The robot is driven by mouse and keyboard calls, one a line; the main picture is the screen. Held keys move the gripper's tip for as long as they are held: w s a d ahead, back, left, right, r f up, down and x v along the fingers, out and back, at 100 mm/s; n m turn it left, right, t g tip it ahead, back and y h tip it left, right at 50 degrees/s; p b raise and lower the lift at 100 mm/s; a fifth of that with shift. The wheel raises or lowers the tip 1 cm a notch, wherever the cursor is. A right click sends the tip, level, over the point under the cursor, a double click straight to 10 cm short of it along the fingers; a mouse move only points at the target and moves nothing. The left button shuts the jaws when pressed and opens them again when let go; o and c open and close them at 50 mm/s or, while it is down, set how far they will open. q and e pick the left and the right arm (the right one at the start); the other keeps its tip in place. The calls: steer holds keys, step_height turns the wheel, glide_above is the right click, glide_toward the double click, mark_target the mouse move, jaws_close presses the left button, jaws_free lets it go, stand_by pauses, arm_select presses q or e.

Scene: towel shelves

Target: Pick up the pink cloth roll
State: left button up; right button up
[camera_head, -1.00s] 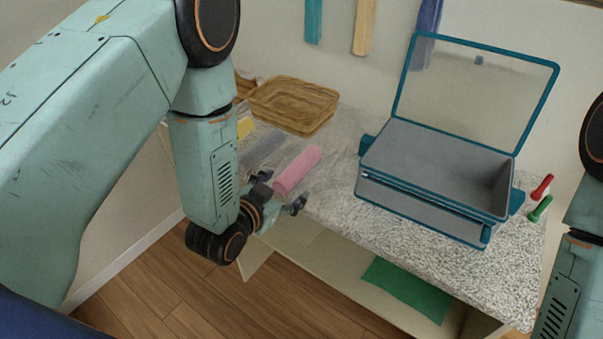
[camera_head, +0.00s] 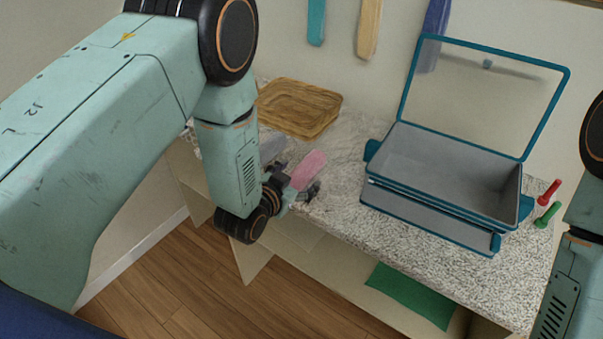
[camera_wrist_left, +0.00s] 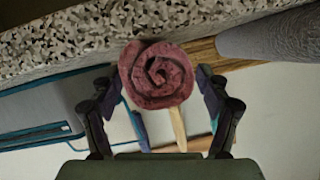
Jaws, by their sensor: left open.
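The pink cloth roll (camera_head: 308,168) lies on the speckled countertop (camera_head: 345,165), left of the teal box. In the left wrist view its spiral end (camera_wrist_left: 157,74) faces the camera, between the two fingers. My left gripper (camera_head: 296,190) is open at the near end of the roll, with a finger on each side. The far part of the roll is hidden in that view. My right gripper is out of view; only part of that arm shows at the right edge.
A teal box with raised lid (camera_head: 446,178) stands right of the roll. A wooden basket (camera_head: 300,107) sits behind it. A grey roll (camera_head: 270,147) lies close on the left, also in the wrist view (camera_wrist_left: 270,38). Red (camera_head: 548,192) and green (camera_head: 546,214) handles stand far right.

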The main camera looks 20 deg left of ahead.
arm_select(q)
steer(key=shift+x, duration=0.85)
steer(key=shift+a, duration=0.1)
steer(key=c, duration=1.3)
steer(key=shift+o, duration=0.2)
